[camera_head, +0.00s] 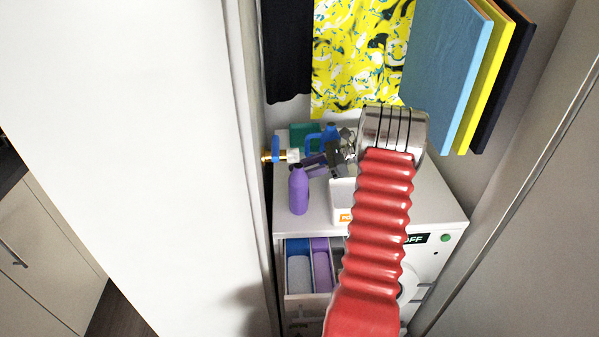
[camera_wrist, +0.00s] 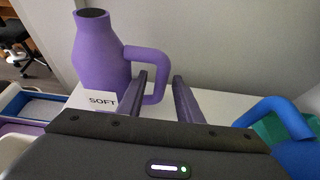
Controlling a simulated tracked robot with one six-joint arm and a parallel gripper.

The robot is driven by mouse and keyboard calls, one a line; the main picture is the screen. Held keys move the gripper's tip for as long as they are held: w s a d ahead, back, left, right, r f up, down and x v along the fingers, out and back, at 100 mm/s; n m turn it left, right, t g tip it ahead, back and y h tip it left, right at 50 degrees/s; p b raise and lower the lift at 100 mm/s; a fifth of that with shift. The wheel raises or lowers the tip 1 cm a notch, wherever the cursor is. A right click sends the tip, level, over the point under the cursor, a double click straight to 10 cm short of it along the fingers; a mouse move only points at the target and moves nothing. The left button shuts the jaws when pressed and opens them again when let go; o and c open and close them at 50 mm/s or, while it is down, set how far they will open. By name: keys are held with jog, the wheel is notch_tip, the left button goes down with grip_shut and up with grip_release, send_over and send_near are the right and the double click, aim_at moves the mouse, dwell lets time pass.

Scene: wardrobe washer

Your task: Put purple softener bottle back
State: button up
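The purple softener bottle (camera_head: 299,192) stands upright on the washer top (camera_head: 288,222), near its left side. In the wrist view the bottle (camera_wrist: 100,58) has a dark open mouth, a loop handle on its right and a white "SOFT" label low down. My gripper (camera_wrist: 160,84) is open, its two dark fingers reaching toward the handle. The handle's outer bar appears between the fingertips, with a small gap at the right finger; contact cannot be told. In the head view my gripper (camera_head: 322,166) is just right of the bottle, partly hidden by my arm.
A blue bottle (camera_head: 328,134) and a green object (camera_head: 303,138) stand behind my gripper. A tap with a blue handle (camera_head: 276,150) juts in from the left wall. The detergent drawer (camera_head: 300,296) is open below. Clothes (camera_head: 360,55) hang above; walls close both sides.

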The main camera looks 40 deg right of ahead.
jog(key=v, duration=0.7)
jog(key=shift+r, duration=0.1)
dwell(0.7)
